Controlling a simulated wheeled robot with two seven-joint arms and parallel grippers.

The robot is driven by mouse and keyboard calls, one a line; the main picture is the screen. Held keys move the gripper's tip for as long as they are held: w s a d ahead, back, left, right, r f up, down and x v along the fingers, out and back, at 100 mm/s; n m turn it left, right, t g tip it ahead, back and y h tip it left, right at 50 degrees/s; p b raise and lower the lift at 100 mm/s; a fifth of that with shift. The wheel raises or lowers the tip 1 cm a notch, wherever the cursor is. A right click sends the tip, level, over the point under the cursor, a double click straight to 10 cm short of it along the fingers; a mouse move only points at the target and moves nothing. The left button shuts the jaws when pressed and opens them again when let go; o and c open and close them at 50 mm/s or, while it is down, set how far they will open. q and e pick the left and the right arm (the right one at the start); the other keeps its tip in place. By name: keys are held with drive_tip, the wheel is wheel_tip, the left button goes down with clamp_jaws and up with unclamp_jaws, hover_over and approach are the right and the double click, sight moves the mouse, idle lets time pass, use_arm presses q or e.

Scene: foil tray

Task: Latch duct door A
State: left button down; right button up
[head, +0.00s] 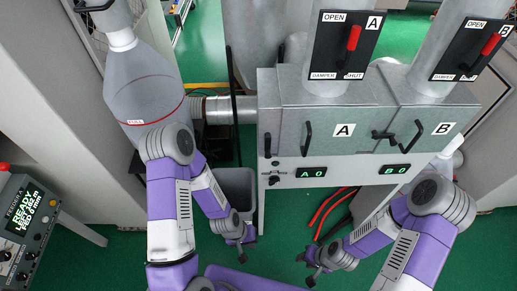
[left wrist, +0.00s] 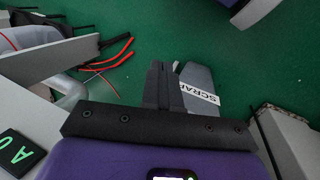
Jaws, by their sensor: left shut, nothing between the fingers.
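Duct door A (head: 343,146) is the grey panel with the white A label on the left half of the duct box. It looks flush with the box, but a small gap cannot be ruled out. A black handle (head: 307,136) is near its left side. A black latch lever (head: 383,135) lies roughly level at the seam between doors A and B. My left gripper (head: 241,262) is low in front of the box, left of door A and apart from it. In the left wrist view its fingers (left wrist: 165,85) are together and empty. My right gripper (head: 311,281) is low at right, apart from the box; its finger gap is unclear.
Door B (head: 455,143) with its handle is on the right. Damper levers (head: 353,38) stand above on the pipes. Displays (head: 311,174) read A 0 and B 0. A scrap bin (left wrist: 195,85) stands below my left gripper. Red hoses (head: 328,205) lie under the box. A console (head: 28,222) is at far left.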

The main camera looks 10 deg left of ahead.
sight(268, 146)
use_arm(q)
drive_tip(key=w+a+r+n+h+p, duration=0.1)
drive_tip(key=w+a+r+n+p, duration=0.3)
drive_tip(key=r, duration=0.8)
drive_tip(key=w+a+r+n+t+p, duration=0.1)
drive_tip(key=w+a+r+n+p, duration=0.2)
drive_tip(key=w+r+n, duration=0.4)
drive_tip(key=w+a+r+n+h+p, duration=0.1)
drive_tip(key=w+a+r+n+p, duration=0.3)
drive_tip(key=r, duration=1.4)
drive_tip(key=shift+w+a+n+h+p, duration=0.3)
drive_tip(key=shift+w+n+p, duration=0.5)
drive_tip(key=shift+w+n, duration=0.45)
drive_tip(key=w+d+r+x, duration=0.1)
drive_tip(key=d+x, duration=0.1)
drive_tip(key=x, duration=1.1)
drive_tip(key=shift+r+p, duration=0.3)
drive_tip(key=shift+r, duration=0.05)
drive_tip(key=shift+w+d, duration=0.1)
